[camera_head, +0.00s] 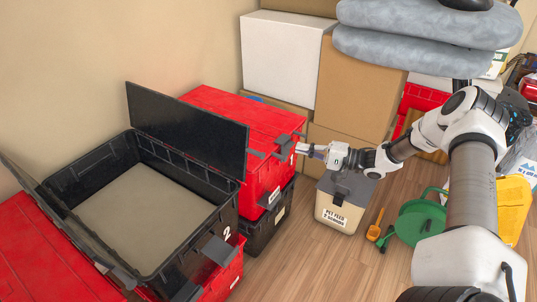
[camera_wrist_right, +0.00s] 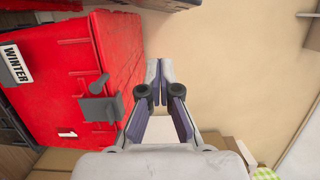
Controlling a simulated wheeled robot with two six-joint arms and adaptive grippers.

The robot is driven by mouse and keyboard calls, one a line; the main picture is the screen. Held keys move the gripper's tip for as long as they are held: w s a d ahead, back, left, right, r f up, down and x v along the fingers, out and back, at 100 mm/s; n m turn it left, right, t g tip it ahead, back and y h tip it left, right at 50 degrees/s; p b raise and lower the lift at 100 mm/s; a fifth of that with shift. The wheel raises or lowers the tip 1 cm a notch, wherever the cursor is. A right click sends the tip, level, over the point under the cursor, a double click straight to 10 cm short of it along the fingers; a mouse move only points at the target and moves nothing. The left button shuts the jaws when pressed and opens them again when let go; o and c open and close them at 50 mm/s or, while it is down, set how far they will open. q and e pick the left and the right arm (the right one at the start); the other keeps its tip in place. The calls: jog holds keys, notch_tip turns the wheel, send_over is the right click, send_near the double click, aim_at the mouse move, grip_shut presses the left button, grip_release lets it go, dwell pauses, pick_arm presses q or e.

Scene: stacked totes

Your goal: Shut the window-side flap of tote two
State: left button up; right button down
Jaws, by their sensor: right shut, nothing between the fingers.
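Tote two (camera_head: 228,208) is a black tote marked "2" at the left of the head view, filled with a flat tan surface. One dark flap (camera_head: 185,130) stands raised along its far edge. Another dark flap (camera_head: 65,225) stands tilted open along the near-left edge. No window shows, so I cannot tell which flap is window-side. My right gripper (camera_head: 303,149) is shut and empty, to the right of the raised flap and apart from it, by the red tote's latch. In the right wrist view the closed fingers (camera_wrist_right: 160,75) point toward the tan wall. My left gripper is out of view.
A red tote (camera_head: 268,165) labelled "WINTER" stands behind tote two; its side and latch (camera_wrist_right: 97,105) show in the right wrist view. Boxes (camera_head: 355,90) and grey cushions (camera_head: 430,45) rise behind my right arm. A pet feed bin (camera_head: 340,208) and green reel (camera_head: 415,222) stand on the floor.

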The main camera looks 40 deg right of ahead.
jog(key=w+a+b, duration=0.3)
jog(key=w+a, duration=0.3)
jog(key=a, duration=0.3)
jog(key=shift+w+a+b, duration=0.3)
jog(key=shift+a+b, duration=0.05)
